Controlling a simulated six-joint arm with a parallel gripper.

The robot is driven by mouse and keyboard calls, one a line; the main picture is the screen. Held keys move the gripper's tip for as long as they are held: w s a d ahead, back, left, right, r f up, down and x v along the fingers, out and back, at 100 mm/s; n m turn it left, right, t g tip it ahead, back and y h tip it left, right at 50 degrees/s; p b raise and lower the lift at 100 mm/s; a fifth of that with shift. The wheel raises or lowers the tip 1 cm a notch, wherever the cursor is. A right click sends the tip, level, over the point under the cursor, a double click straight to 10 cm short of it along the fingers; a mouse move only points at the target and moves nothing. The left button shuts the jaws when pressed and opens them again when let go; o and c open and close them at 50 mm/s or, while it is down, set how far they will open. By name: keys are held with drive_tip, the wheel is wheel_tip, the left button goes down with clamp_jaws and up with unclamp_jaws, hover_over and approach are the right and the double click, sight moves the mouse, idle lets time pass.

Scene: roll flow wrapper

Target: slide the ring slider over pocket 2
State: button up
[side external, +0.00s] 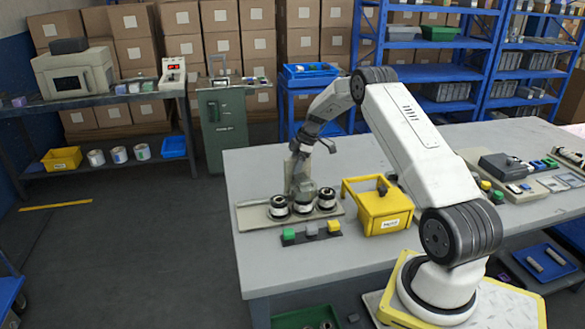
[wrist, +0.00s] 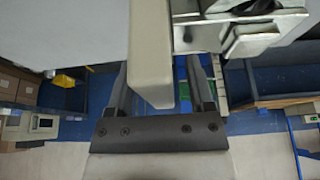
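In the side view, a long beige tray (side external: 253,217) on the table holds dark round pieces with pale bands, one at the left (side external: 278,207) and one at the right (side external: 327,199). A grey round piece (side external: 304,192) sits between them; I cannot tell if it is the ring slider. My gripper (side external: 299,180) is low over this middle part, and its tips are hard to make out. In the wrist view, my gripper (wrist: 158,75) has its fingers wide apart around a beige bar (wrist: 153,45), with a gap on the right. Pocket numbers cannot be read.
The table's front left (side external: 290,270) is clear. A metal part (wrist: 240,28) is at the wrist view's upper right.

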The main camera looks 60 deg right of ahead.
drive_tip(key=shift+r, duration=0.1)
drive_tip(key=shift+v, duration=3.85)
drive_tip(key=shift+a, duration=0.15)
drive_tip(key=s+a+r+m+g+h, duration=0.15)
drive_tip(key=a+m, duration=0.35)
drive_tip(key=a, duration=1.5)
drive_tip(key=s+a+m+h, duration=0.1)
drive_tip(key=s+a+m, duration=0.3)
drive_tip(key=s+a, duration=1.2)
drive_tip(key=shift+s+a+f+t+h, duration=0.25)
drive_tip(key=shift+a+t+h, duration=0.1)
drive_tip(key=shift+t, duration=0.1)
